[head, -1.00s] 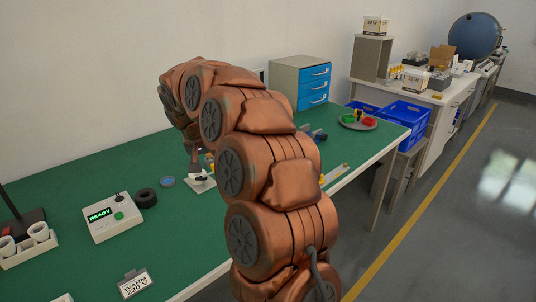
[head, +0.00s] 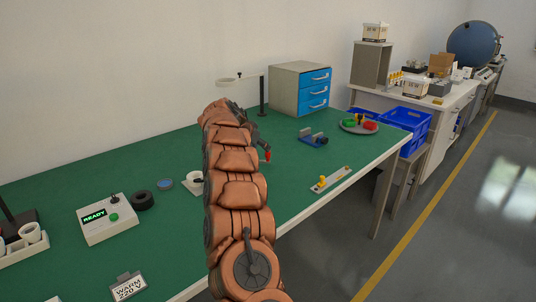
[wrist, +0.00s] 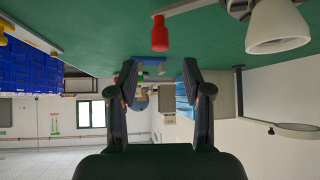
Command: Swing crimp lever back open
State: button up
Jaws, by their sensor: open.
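The crimp lever's red grip (head: 267,156) shows just right of my arm in the head view. In the wrist view the red grip (wrist: 160,35) hangs at the top centre, on a grey metal bar running right toward a white cone-shaped part (wrist: 277,27). My gripper (wrist: 160,78) is open, with nothing between its fingers; the red grip appears beyond and apart from the fingertips. In the head view a white base (head: 193,187) shows left of my arm, which hides most of the crimp fixture. Whether the lever is fully open cannot be told.
A ring lamp (head: 228,82) on a dark stand and a blue-drawer cabinet (head: 300,90) stand behind. A blue fixture (head: 313,141), a tray (head: 360,127) and a metal strip (head: 330,180) are to the right. The READY box (head: 108,219) is left.

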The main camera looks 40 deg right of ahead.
jog(key=shift+p+x, duration=0.95)
jog(key=shift+x, duration=2.75)
grip_shut()
